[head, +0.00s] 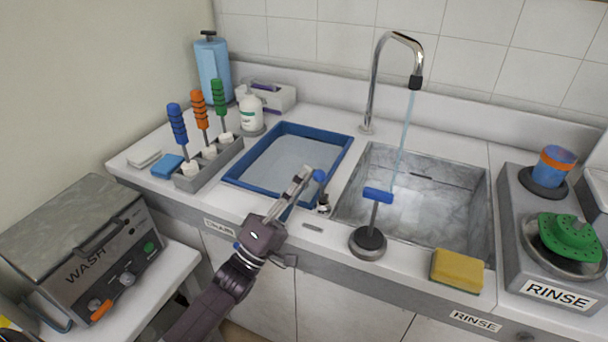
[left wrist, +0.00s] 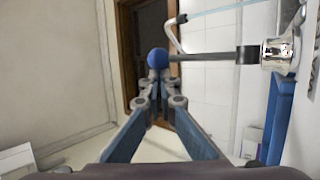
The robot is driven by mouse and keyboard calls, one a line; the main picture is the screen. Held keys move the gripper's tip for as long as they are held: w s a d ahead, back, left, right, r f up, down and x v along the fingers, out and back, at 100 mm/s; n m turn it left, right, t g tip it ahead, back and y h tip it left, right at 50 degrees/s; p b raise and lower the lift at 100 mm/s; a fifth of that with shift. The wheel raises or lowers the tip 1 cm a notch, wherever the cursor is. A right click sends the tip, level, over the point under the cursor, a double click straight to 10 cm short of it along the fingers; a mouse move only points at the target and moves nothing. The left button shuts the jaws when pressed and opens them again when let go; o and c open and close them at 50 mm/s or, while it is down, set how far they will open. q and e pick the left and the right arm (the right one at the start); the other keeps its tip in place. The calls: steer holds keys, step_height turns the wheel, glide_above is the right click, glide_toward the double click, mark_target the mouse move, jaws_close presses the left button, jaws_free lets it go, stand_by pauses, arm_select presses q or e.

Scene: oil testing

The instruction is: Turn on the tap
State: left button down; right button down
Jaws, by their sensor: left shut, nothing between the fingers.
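The tap is a chrome gooseneck spout (head: 374,85) behind the sink with a black nozzle. A thin pale-blue stream of water (head: 404,135) runs from it into the grey sink basin (head: 480,215). A lever with a blue ball knob (head: 320,175) stands at the counter's front, left of the sink. In the left wrist view the blue knob (left wrist: 158,58) sits on a metal rod leading to a chrome base (left wrist: 280,53). My left gripper (head: 305,175) is shut and empty, its fingertips right beside the knob; whether they touch it I cannot tell. My right gripper is not in view.
A blue-rimmed tray (head: 250,181) lies left of the sink. A blue-topped T-shaped handle (head: 377,195) stands before the basin, with a yellow sponge (head: 457,270) to its right. A holder with brushes (head: 212,162) and a WASH machine (head: 85,250) are at left.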

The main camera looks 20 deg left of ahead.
arm_select(q)
steer(key=shift+s+f, duration=0.15)
steer(key=shift+s, duration=0.15)
steer(key=shift+s+f, duration=0.85)
steer(key=shift+s, duration=0.1)
steer(key=shift+s+f+b, duration=0.45)
steer(key=shift+s+f, duration=0.05)
steer(key=shift+f, duration=0.1)
steer(key=shift+s+a+f, duration=0.1)
steer(key=shift+s+f, duration=0.1)
steer(key=v, duration=1.1)
steer(key=shift+s+a, duration=0.2)
